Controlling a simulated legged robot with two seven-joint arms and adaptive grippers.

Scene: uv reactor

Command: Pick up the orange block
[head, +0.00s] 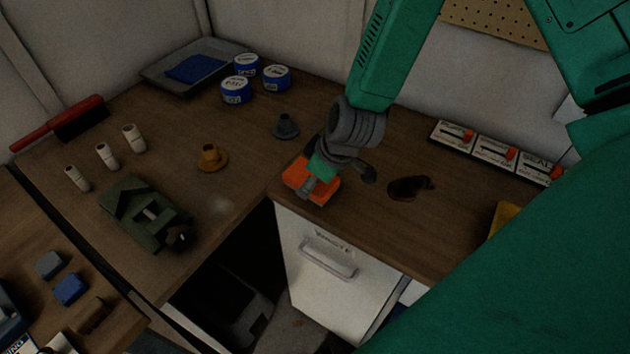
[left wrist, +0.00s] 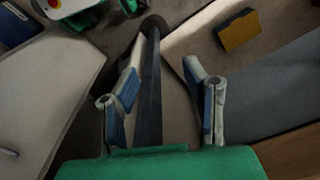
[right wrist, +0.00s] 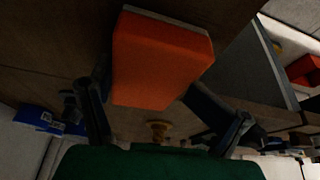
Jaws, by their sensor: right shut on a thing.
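The orange block (head: 296,178) is at the bench's inner corner in the head view, above the white drawer front. My right gripper (head: 318,183) is over it and shut on it, partly covering it. In the right wrist view the orange block (right wrist: 160,62) fills the space between the two dark fingers of my right gripper (right wrist: 165,105). I cannot tell whether the block touches the bench. My left gripper (left wrist: 165,85) shows only in the left wrist view, with its fingers apart and nothing held between them.
On the wooden bench stand a green block-like device (head: 145,212), a yellow flanged piece (head: 211,158), a grey flanged piece (head: 285,126) and several blue-white tins. A dark hole (head: 408,188) lies right of the block. Labelled boxes (head: 495,150) line the back right. A drawer handle (head: 327,260) projects below.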

